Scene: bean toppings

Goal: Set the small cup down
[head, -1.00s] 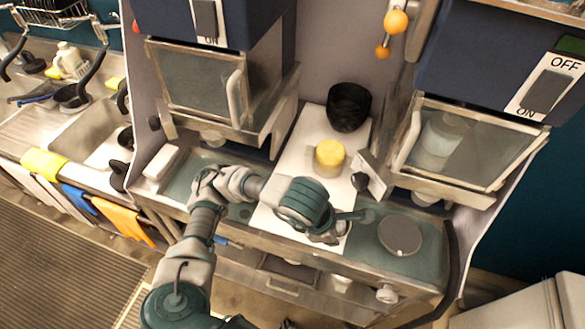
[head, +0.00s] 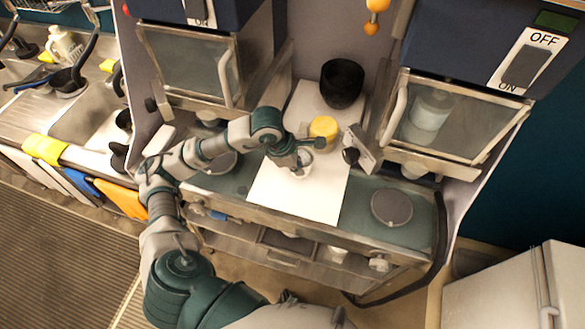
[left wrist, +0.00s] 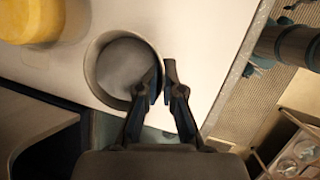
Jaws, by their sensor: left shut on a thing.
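The small cup (left wrist: 92,68) is pale and round, seen from above in the left wrist view. My left gripper (left wrist: 164,80) is shut on its wall at the right side, with one finger at the inside of the rim and the other outside. In the head view the small cup (head: 301,171) shows over the white board (head: 300,201), partly hidden by my left gripper (head: 304,159). Whether its base touches the board I cannot tell. My right gripper is not in view.
A yellow round thing (head: 323,127) stands behind the cup, also in the left wrist view (left wrist: 28,22). A black bowl (head: 342,84) is at the back. A grey disc (head: 391,206) lies right of the board. The board's front part is clear. Machines with glass doors flank it.

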